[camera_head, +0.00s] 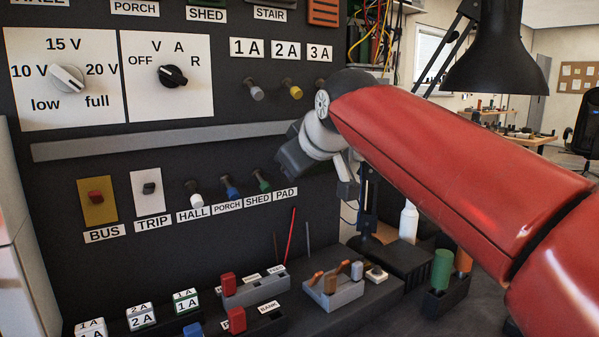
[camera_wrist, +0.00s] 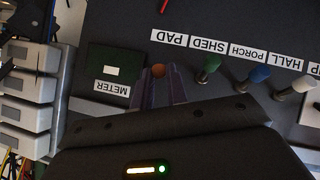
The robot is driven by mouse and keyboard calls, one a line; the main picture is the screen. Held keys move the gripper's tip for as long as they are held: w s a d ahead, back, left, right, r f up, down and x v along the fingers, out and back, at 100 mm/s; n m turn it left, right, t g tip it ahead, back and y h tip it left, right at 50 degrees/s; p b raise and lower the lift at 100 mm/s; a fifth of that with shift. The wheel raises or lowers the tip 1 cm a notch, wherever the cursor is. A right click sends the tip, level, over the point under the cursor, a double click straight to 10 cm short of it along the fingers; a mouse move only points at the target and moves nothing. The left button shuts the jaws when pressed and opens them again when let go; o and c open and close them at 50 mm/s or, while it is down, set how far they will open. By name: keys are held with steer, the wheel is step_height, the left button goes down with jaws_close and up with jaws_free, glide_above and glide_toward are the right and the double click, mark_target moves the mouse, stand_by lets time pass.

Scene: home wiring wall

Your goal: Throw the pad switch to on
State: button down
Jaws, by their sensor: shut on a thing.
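The round tip shows between the two fingers, beside the PAD label (camera_wrist: 175,38). The lever's shaft is hidden, so I cannot tell its position. In the head view my gripper's dark body (camera_head: 293,160) is at the panel, just above the PAD label (camera_head: 285,193). It hides the pad switch and my fingertips there.
Green shed (camera_head: 262,182), blue porch (camera_head: 230,188) and white hall (camera_head: 195,198) levers stand left of the gripper, tips down. A METER panel (camera_wrist: 112,75) is close to the fingers in the wrist view. A grey rail (camera_head: 150,143) runs above; blocks and trays (camera_head: 335,294) lie below.

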steer(key=shift+w+a+r+g+h, duration=0.2)
steer(key=shift+r+g+h, duration=0.25)
steer(key=shift+g, duration=0.35)
steer(key=shift+w+a+r+g+h, duration=0.1)
steer(key=shift+w+r+g+h, duration=0.2)
steer(key=shift+g+h, duration=0.4)
steer(key=shift+r+n+g, duration=0.1)
steer(key=shift+n+g, duration=0.2)
steer(key=c, duration=1.4)
jaws_free()
